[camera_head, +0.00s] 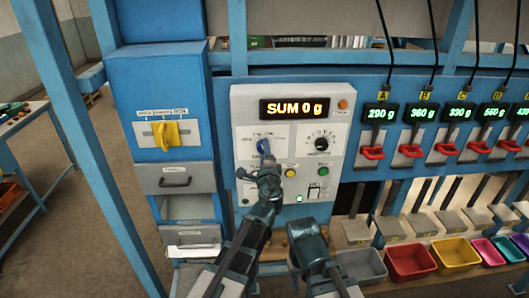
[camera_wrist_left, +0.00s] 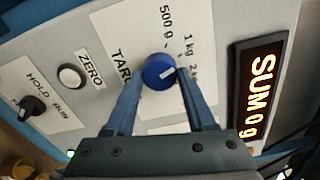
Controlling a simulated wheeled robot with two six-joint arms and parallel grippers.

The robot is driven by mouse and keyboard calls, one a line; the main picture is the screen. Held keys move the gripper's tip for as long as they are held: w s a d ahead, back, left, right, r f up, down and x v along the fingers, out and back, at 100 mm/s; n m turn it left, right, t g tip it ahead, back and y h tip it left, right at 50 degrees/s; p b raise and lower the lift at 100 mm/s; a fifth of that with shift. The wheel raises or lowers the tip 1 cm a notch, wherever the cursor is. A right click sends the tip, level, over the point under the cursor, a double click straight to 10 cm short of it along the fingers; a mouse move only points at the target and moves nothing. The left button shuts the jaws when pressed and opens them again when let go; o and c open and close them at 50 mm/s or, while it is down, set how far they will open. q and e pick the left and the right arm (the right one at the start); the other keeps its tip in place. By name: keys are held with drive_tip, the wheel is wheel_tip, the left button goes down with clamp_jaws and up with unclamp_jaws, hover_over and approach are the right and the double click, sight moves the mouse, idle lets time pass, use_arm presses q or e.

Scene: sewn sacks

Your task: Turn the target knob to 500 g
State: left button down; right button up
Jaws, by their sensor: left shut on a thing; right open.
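The blue target knob (camera_head: 263,146) is on the grey control panel, below and left of the SUM display. In the left wrist view the knob (camera_wrist_left: 157,66) has a white mark pointing right and slightly up, toward the 1 kg and 2 kg labels; I cannot tell which exactly. The 500 g label (camera_wrist_left: 166,22) is above the knob there. My left gripper (camera_wrist_left: 161,80) has a finger on each side of the knob and is shut on it; it also shows in the head view (camera_head: 265,160). My right gripper (camera_head: 306,236) is open, low in front of the panel.
The orange display (camera_head: 295,108) reads SUM 0 g. A black knob (camera_head: 321,144) and several buttons share the panel. A yellow knob (camera_head: 166,135) is on the blue cabinet at left. Red levers (camera_head: 371,153) and coloured bins (camera_head: 410,261) are at right.

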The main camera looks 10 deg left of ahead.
use_arm(q)
drive_tip(key=shift+n, duration=4.2)
drive_tip(key=shift+c, duration=1.2)
unclamp_jaws()
drive_tip(key=shift+r, duration=0.1)
drive_tip(key=shift+s, duration=0.15)
